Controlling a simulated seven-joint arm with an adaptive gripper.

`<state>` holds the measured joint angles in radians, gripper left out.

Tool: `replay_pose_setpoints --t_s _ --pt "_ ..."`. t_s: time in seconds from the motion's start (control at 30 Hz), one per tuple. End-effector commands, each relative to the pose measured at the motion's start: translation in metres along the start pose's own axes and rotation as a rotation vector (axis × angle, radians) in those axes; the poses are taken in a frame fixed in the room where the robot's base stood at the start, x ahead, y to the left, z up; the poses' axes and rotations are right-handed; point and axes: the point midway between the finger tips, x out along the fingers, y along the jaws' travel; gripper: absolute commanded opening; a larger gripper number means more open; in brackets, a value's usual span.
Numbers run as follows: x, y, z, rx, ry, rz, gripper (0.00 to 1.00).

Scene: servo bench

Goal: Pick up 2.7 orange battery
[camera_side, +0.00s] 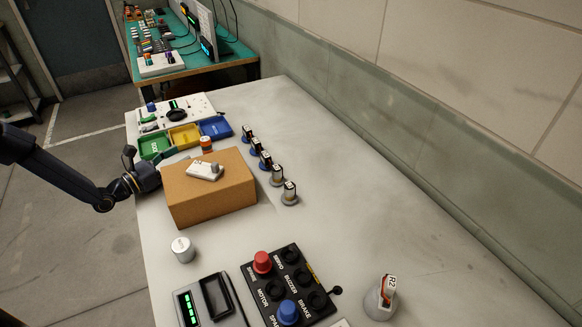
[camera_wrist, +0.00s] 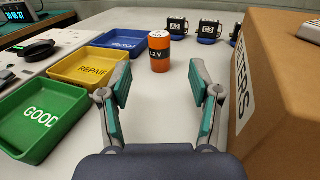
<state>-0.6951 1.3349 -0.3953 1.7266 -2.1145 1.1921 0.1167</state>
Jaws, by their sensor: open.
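An orange battery (camera_wrist: 159,58) with a white top and a dark band stands upright on the bench, ahead of my gripper in the wrist view. Its band seems to read "1.2 V", partly turned away; I cannot make out a 2.7. My gripper (camera_wrist: 158,84) is open and empty, its two teal-padded fingers apart, with the battery beyond the fingertips and roughly centred between them. In the side view the battery (camera_side: 207,144) shows behind the cardboard box, and that box hides part of my gripper.
The cardboard box (camera_wrist: 285,85) stands close on the right. Green (camera_wrist: 40,115), yellow (camera_wrist: 88,68) and blue (camera_wrist: 121,41) trays lie on the left. Several labelled holders, including A2 (camera_wrist: 177,27), stand behind the battery. A white device (camera_side: 205,170) lies on the box.

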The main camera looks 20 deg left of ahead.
Motion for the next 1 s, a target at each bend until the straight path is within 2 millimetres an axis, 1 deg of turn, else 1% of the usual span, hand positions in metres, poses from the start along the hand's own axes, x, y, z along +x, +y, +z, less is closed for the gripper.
replay_pose_setpoints --t_s 0.03,0.1,0.2,0.37,0.63,0.77,0.97,1.0 --pt "0.012 -0.001 0.000 0.001 -0.002 -0.003 0.63" --pt "0.025 -0.001 0.000 0.001 0.000 -0.002 0.63" --pt "0.037 -0.001 0.000 0.000 0.000 -0.001 0.63" --pt "0.048 0.000 0.001 0.000 0.000 0.000 0.63" --pt "0.088 0.000 0.006 0.000 -0.001 -0.001 0.63" --pt "0.096 0.001 0.006 0.000 0.000 0.001 0.63" --pt "0.096 0.001 0.006 -0.001 0.000 0.001 0.63" --pt "0.096 0.001 0.006 -0.001 0.000 0.001 0.59"
